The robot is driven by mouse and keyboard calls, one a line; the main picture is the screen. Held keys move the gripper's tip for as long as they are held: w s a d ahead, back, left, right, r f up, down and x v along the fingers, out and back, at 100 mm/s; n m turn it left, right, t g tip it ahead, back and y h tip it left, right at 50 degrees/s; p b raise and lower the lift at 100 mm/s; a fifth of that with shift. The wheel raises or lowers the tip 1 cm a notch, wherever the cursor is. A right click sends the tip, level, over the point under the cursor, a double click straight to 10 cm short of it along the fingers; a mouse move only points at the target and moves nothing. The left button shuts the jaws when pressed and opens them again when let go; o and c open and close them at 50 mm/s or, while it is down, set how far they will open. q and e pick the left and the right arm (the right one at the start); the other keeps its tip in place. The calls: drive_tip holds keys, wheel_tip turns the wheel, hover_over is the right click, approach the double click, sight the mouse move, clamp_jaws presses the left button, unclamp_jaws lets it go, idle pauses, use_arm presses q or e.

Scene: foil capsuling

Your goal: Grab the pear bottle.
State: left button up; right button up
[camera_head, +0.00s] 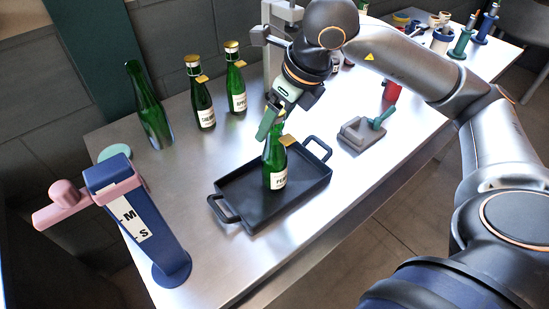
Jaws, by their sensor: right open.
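A green bottle (274,163) stands upright on the black tray (232,192); its pale label (277,180) seems to begin with "PE", matching the pear bottle. A gold tab shows beside its neck. My right gripper (270,122) reaches down from above at the bottle's top and neck. It is open, with a green finger on the left of the neck. The gripper partly hides the bottle's top, and I cannot tell whether a finger touches the glass. My left gripper is out of view.
Two gold-capped bottles (202,95) (236,85) and an uncapped green bottle (149,108) stand behind. A blue-and-pink device (130,205) stands at front left. A grey tool with a green lever (364,134) lies right of the tray. Cups and tools crowd the back right.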

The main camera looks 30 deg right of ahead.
drive_tip(key=shift+x, duration=1.35)
clamp_jaws()
drive_tip(key=shift+r, duration=0.1)
